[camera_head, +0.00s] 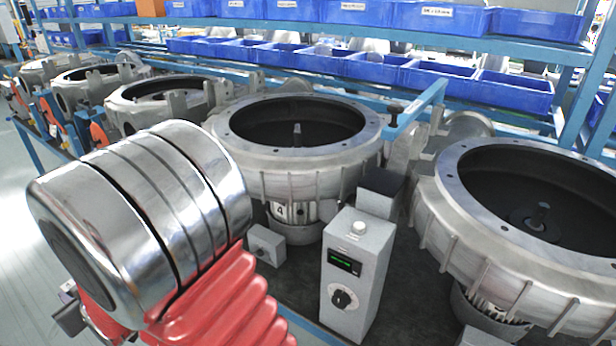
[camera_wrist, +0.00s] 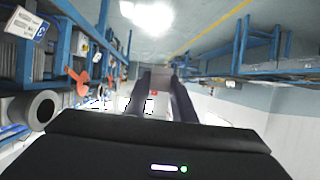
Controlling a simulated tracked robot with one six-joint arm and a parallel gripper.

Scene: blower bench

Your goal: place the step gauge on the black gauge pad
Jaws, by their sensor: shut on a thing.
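In the wrist view my gripper (camera_wrist: 160,76) reaches away from the camera over its black body. Its two dark fingers are shut on a small pale piece (camera_wrist: 159,84), which I take to be the step gauge. It is small and blends with the bright background, so its steps and exact tilt cannot be made out. In the head view my chrome and red arm fills the lower left, and neither the gripper nor the gauge can be clearly made out. I cannot pick out the black gauge pad in either view.
Large metal blower housings stand on the dark bench (camera_head: 402,310), one in the middle (camera_head: 297,170) and one at right (camera_head: 450,215). A grey control box (camera_head: 355,270) with a knob stands between them, with a small grey box (camera_head: 267,245) to its left. Blue bins (camera_head: 430,80) line the back.

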